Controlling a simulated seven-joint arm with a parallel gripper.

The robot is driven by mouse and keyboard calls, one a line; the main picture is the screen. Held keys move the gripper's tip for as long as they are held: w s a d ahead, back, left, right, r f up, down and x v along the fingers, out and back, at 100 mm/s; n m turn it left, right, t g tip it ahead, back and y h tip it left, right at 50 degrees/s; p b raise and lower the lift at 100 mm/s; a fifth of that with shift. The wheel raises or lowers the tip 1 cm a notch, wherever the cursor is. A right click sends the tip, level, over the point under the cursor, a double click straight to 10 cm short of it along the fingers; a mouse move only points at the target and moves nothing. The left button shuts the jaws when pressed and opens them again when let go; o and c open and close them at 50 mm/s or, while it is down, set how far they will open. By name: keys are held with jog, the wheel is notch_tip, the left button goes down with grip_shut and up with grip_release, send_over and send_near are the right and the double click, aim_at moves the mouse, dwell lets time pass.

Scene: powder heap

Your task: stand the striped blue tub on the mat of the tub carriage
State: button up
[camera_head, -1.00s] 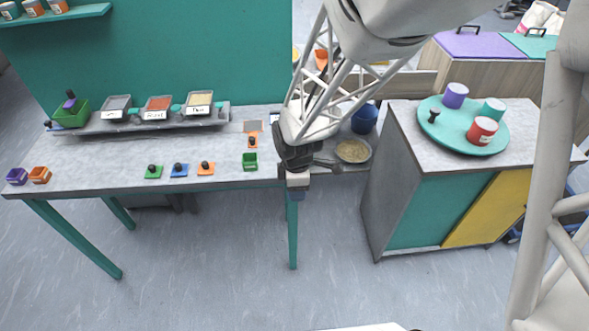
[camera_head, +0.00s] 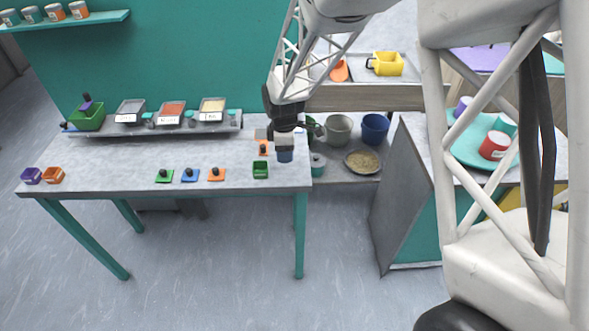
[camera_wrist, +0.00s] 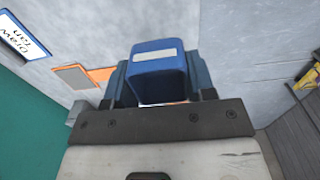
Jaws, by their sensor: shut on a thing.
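The striped blue tub (camera_wrist: 158,82) is between my gripper's fingers in the wrist view, with a white band across its blue side. My gripper (camera_head: 285,153) is shut on it above the right end of the table in the head view, where the tub shows only as a small bluish patch. What looks like the tub carriage (camera_wrist: 101,75) is an orange piece with a grey square mat (camera_wrist: 73,77), left of the tub in the wrist view. In the head view the grey mat (camera_head: 262,133) lies just left of my gripper. The mat looks bare.
Knobbed green, blue and orange pieces (camera_head: 189,175) lie further left. Labelled trays (camera_head: 171,114) stand at the back. A bowl (camera_head: 362,162) and pots (camera_head: 375,129) are on a lower surface at right.

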jog(key=r, duration=0.1)
send_over(264, 134)
jog(key=shift+w+r, duration=0.1)
dwell(0.5)
jog(key=shift+f, duration=3.2)
jog(key=shift+f, duration=0.55)
jog(key=o, duration=1.4)
jog(key=shift+r, duration=3.5)
